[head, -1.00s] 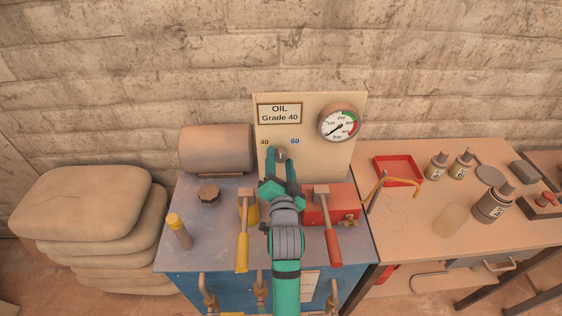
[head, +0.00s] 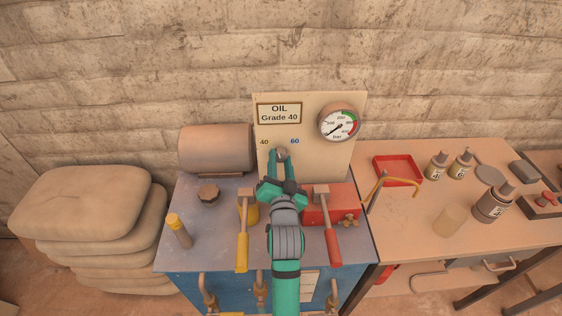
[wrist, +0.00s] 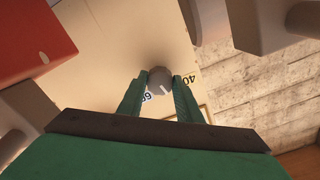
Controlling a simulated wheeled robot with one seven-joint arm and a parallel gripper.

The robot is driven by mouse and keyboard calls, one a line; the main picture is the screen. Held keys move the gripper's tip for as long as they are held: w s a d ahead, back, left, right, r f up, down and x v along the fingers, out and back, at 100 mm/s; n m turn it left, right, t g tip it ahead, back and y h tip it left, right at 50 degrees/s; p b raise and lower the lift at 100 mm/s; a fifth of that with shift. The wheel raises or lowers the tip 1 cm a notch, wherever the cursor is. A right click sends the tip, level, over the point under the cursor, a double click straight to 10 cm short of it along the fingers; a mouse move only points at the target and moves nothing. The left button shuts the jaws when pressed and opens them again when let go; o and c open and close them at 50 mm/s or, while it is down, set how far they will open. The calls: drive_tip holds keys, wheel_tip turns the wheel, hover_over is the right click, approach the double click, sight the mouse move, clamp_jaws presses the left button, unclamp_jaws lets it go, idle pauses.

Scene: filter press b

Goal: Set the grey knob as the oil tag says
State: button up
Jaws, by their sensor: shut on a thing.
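The grey knob (head: 282,153) is on the upright cream panel (head: 318,165), below the printed numbers 40 (head: 264,142) and 60 (head: 295,141). The oil tag (head: 279,113) above reads "OIL Grade 40". My gripper (head: 281,158) is shut on the knob, one finger on each side. In the wrist view the knob (wrist: 158,78) sits between the green fingertips. Its pale mark points into the gap between the upside-down 60 (wrist: 146,97) and 40 (wrist: 189,78), not squarely at either one. The fingers partly hide the knob in the head view.
A pressure gauge (head: 339,123) is on the panel's right. A yellow-handled lever (head: 242,245) and a red-handled lever (head: 332,240) flank my arm. A red block (head: 345,203) stands close on the right. Bottles and a red tray (head: 398,170) are on the bench at right.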

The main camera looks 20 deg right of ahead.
drive_tip(key=n, duration=0.6)
drive_tip(key=shift+s+f, duration=0.1)
drive_tip(key=shift+n, duration=1.3)
drive_tip(key=shift+d, duration=0.2)
drive_tip(key=shift+a, duration=0.1)
drive_tip(key=o, duration=1)
drive_tip(key=shift+a, duration=0.1)
drive_tip(key=shift+o, duration=0.2)
